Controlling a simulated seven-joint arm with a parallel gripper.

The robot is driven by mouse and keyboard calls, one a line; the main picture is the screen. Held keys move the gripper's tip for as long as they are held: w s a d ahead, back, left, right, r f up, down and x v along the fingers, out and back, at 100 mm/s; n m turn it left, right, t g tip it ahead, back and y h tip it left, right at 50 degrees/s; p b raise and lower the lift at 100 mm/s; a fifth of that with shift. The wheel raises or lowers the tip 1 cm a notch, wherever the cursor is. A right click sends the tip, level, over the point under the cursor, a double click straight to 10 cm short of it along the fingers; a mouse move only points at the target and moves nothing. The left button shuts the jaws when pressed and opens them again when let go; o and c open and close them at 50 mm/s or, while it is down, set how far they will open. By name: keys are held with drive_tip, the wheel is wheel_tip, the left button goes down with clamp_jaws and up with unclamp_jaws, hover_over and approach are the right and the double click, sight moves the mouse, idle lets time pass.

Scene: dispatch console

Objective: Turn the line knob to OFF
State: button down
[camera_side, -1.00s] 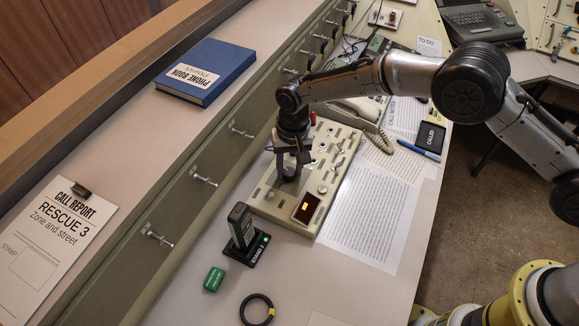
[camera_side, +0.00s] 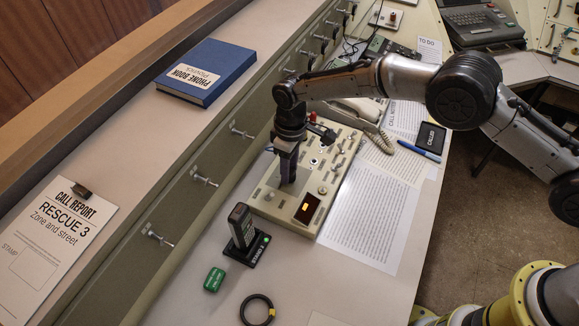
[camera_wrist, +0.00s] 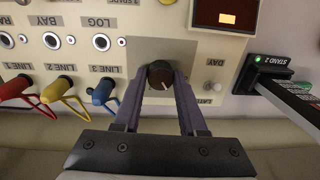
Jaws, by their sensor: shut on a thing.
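The line knob (camera_wrist: 160,75) is a small dark round knob with a white pointer mark on the beige console panel (camera_wrist: 225,75). In the wrist view its pointer mark slants toward the lower right of the picture. My gripper (camera_wrist: 160,80) points down at the panel with one purple-grey finger on each side of the knob, shut on it. In the side view my gripper (camera_side: 287,180) is at the console panel (camera_side: 265,200), and the knob is hidden behind the fingers. I cannot read any OFF marking around the knob.
Red (camera_wrist: 15,88), yellow (camera_wrist: 57,90) and blue (camera_wrist: 103,92) plugs with cords are close to my gripper. A small DAY/LATE switch (camera_wrist: 208,86) is on its other side. A black handset stand (camera_side: 245,250), green block (camera_side: 214,279) and black ring (camera_side: 257,309) stand in front of the console.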

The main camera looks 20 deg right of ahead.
drive_tip(key=n, duration=0.4)
drive_tip(key=shift+r+n, duration=0.1)
drive_tip(key=shift+n, duration=0.2)
drive_tip(key=shift+a+n, duration=0.1)
drive_tip(key=shift+n, duration=1.8)
drive_tip(key=shift+c, duration=2.3)
unclamp_jaws()
wheel_tip(320, 180, up, 14)
drive_tip(key=shift+w, duration=0.35)
